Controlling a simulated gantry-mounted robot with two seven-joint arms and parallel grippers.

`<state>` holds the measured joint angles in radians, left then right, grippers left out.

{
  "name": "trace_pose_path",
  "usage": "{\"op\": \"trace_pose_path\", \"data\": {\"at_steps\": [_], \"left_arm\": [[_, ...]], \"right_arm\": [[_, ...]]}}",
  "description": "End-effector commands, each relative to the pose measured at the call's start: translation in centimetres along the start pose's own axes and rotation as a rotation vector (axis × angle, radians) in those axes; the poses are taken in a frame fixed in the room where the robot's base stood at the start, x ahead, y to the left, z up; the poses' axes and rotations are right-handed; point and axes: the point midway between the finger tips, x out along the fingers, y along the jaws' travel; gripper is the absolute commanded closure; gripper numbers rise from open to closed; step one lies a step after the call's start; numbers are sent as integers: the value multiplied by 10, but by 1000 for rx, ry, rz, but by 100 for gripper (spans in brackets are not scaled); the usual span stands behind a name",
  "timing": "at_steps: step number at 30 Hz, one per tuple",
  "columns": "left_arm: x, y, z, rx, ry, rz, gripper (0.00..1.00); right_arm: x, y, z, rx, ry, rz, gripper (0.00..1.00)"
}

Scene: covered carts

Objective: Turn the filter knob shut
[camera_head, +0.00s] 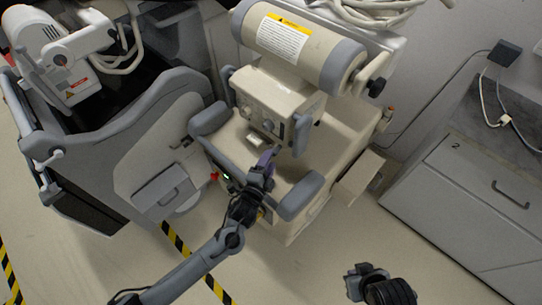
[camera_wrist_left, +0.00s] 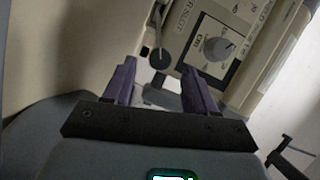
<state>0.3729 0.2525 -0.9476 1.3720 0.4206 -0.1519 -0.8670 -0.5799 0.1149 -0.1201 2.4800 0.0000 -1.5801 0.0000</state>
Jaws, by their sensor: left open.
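In the head view, small round knobs (camera_head: 268,124) show on the front panel of the beige machine (camera_head: 345,125). My left gripper (camera_head: 267,159) is just in front of this panel. Its purple fingers (camera_wrist_left: 158,68) are apart with nothing between them, and the knob lies beyond and right of them. My right gripper (camera_head: 365,272) is low at right, away from the machine; its jaws are unclear.
Grey padded bumpers (camera_head: 300,197) flank the machine's front, close to my left gripper. A dark round-ended lever (camera_wrist_left: 160,58) hangs beside the dial plate. A grey cart (camera_head: 160,140) stands at left and a drawer cabinet (camera_head: 470,190) at right.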

Motion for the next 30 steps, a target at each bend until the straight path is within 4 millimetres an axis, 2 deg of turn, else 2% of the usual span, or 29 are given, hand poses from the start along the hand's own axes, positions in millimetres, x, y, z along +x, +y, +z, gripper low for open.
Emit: {"op": "trace_pose_path", "data": {"at_steps": [1,6,12,18,30], "left_arm": [[-11,0,1,-1,-1,2,44],[-40,0,1,0,-1,2,44],[-66,0,0,1,0,1,44],[-77,0,1,1,-1,0,44],[-78,0,0,1,-1,0,44]], "right_arm": [[-4,0,-1,-1,0,1,100],[-10,2,-3,-6,-1,4,100],[-14,3,-4,-9,-1,7,100],[-15,3,-4,-9,-1,7,100],[-15,1,-5,-2,0,2,100]]}}
